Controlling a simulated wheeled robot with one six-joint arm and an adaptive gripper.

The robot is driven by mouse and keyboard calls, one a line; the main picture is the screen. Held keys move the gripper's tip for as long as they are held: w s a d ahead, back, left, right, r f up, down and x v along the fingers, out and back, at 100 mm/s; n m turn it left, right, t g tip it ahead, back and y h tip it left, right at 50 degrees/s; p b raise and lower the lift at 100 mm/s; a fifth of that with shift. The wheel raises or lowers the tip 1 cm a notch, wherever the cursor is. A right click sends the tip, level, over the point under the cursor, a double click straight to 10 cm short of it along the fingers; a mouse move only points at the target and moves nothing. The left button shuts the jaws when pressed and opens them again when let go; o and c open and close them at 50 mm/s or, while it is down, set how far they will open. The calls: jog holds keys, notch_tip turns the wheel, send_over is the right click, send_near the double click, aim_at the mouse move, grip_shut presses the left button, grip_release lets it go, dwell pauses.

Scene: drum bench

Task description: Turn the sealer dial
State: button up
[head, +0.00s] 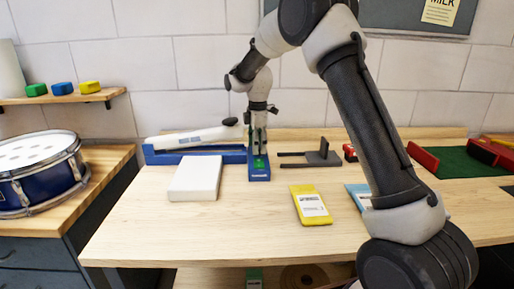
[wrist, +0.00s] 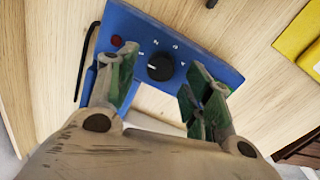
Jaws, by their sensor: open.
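The sealer (head: 200,139) is a long blue unit with a white lever arm, at the back left of the bench. Its blue control panel (wrist: 205,58) fills the upper wrist view, with numbers around a round black dial (wrist: 159,67) and a red lamp (wrist: 116,41) to the left. A white mark on the dial appears to point left, near the 1. My gripper (head: 258,150) is over the panel end. In the wrist view my gripper (wrist: 160,75) is open, its green-padded fingers either side of the dial and apart from it. The dial is hidden in the head view.
A white block (head: 195,178) lies in front of the sealer. A yellow packet (head: 311,204) and a blue packet (head: 358,196) lie to the right. A dark bracket (head: 318,155) stands behind them. A drum (head: 38,172) sits on the left bench. The front centre is clear.

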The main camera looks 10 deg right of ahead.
jog(key=shift+f, duration=0.65)
jog(key=shift+c, duration=0.2)
jog(key=c, duration=1)
